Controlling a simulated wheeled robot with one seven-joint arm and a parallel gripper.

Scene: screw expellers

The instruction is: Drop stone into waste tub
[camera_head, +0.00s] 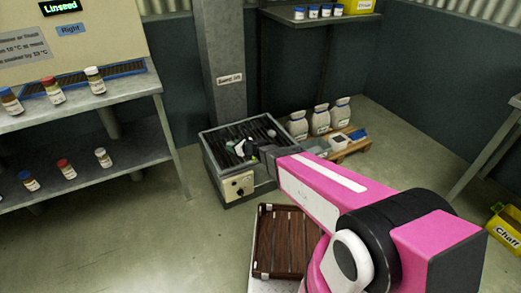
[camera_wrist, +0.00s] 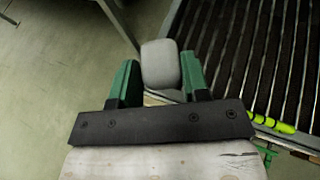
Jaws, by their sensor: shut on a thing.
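The stone (camera_wrist: 161,63) is a smooth grey rounded block in the wrist view. My gripper (camera_wrist: 160,80) has its green fingers shut on the stone, one on each side, and the stone sticks out past the tips. In the head view my pink arm reaches over the slatted metal box, and its dark wrist partly hides the gripper. No container in view is clearly labelled as the waste tub. A yellow tub marked "Chaff" (camera_head: 507,234) stands on the floor at the right edge.
The slatted box (camera_head: 216,158) has a control panel (camera_head: 238,186) in front. Yellow-green pieces (camera_wrist: 272,123) lie at its edge. White sacks (camera_head: 320,120) stand behind on a pallet. A brown slatted tray (camera_head: 285,240) is in front. Shelves with jars (camera_head: 52,91) are left.

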